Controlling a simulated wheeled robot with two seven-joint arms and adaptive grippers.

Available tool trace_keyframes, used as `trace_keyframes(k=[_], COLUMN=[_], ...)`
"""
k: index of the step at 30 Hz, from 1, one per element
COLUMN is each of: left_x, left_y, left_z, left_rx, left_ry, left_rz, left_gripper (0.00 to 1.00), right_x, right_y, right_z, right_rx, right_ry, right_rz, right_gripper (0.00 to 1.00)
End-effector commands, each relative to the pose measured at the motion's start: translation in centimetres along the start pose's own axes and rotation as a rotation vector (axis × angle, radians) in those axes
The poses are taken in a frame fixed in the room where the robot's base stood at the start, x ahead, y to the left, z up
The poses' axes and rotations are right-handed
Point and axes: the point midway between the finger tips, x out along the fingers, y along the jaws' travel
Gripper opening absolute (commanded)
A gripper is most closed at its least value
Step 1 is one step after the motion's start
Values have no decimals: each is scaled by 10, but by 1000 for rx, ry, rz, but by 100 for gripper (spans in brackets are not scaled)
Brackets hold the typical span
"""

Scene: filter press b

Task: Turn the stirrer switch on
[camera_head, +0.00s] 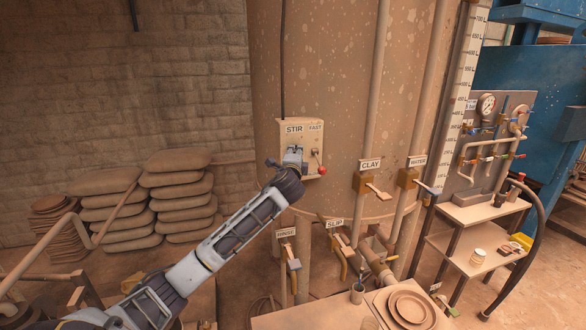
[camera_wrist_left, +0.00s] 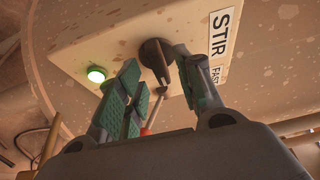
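The pale stirrer panel (camera_head: 285,134), labelled STIR and FAST, is on the large speckled tank. In the left wrist view the panel (camera_wrist_left: 75,48) has a dark rotary switch (camera_wrist_left: 154,54) beside the STIR label and a lit green lamp (camera_wrist_left: 96,74). A lever with a red ball (camera_head: 321,170) sits at the panel's right; its red end also shows in the left wrist view (camera_wrist_left: 146,131). My left gripper (camera_head: 294,155) is at the panel, with its fingers (camera_wrist_left: 157,62) apart on either side of the switch. Contact is unclear. My right gripper is out of view.
Labelled valve handles for CLAY (camera_head: 375,188), WATER (camera_head: 425,187), SLIP (camera_head: 341,245) and RINSE (camera_head: 290,258) stand below and to the right. Stacked sacks (camera_head: 178,200) lie at the left wall. A shelf cart (camera_head: 480,212) stands at the right.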

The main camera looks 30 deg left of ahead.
Motion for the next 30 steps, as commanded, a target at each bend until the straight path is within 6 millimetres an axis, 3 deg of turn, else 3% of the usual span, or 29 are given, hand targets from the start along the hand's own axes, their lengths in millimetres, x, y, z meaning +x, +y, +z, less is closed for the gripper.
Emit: trace_keyframes(k=[30], left_x=[-98], left_y=[1], left_z=[-1], left_rx=[1], left_ry=[1], left_rz=[0], left_gripper=[36], right_x=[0], right_y=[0], right_z=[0], right_rx=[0], right_ry=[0], right_rz=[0], right_gripper=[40])
